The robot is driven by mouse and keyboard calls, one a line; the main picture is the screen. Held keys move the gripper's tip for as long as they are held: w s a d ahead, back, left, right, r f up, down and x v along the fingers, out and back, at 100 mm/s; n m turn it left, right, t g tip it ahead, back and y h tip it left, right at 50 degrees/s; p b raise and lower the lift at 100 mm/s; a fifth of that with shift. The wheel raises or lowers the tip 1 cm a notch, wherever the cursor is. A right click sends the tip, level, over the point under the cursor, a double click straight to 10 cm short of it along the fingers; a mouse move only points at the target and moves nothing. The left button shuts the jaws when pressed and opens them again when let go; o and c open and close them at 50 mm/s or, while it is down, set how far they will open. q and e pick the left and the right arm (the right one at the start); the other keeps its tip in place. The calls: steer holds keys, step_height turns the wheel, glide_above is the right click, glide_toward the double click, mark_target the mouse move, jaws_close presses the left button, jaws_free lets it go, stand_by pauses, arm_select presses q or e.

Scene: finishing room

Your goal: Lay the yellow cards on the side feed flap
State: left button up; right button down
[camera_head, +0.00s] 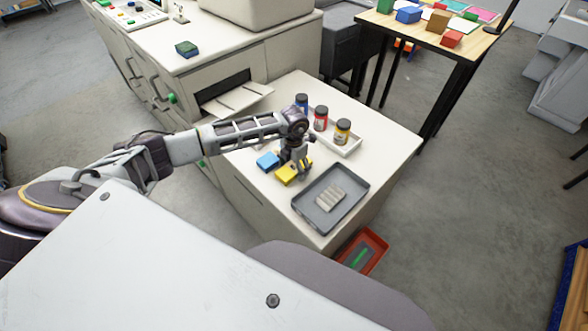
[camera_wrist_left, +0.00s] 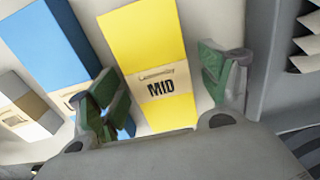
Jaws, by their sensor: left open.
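The yellow cards (camera_head: 285,176) are a flat pack on the pale cabinet top; in the wrist view the pack (camera_wrist_left: 150,45) has a label reading "MID". My left gripper (camera_head: 297,166) is over them, pointing down and open. In the wrist view its green-padded fingers (camera_wrist_left: 166,92) stand on either side of the pack, the left one near its edge with the blue pack; contact cannot be told. The side feed flap (camera_head: 238,99) is a pale panel sticking out below a dark slot in the machine, left of and behind the cards. My right gripper is not in view.
A blue pack (camera_head: 267,160) lies just left of the yellow cards. A grey tray (camera_head: 302,207) with a ridged block is to their right. A white tray (camera_head: 349,148) with several jars stands behind. A red bin (camera_head: 374,246) is on the floor beside the cabinet.

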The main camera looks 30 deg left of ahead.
arm_select(q)
steer(key=shift+c, duration=0.2)
steer(key=c, duration=1.3)
steer(key=shift+r, duration=0.15)
step_height(320, 180, up, 10)
steer(key=b, duration=0.1)
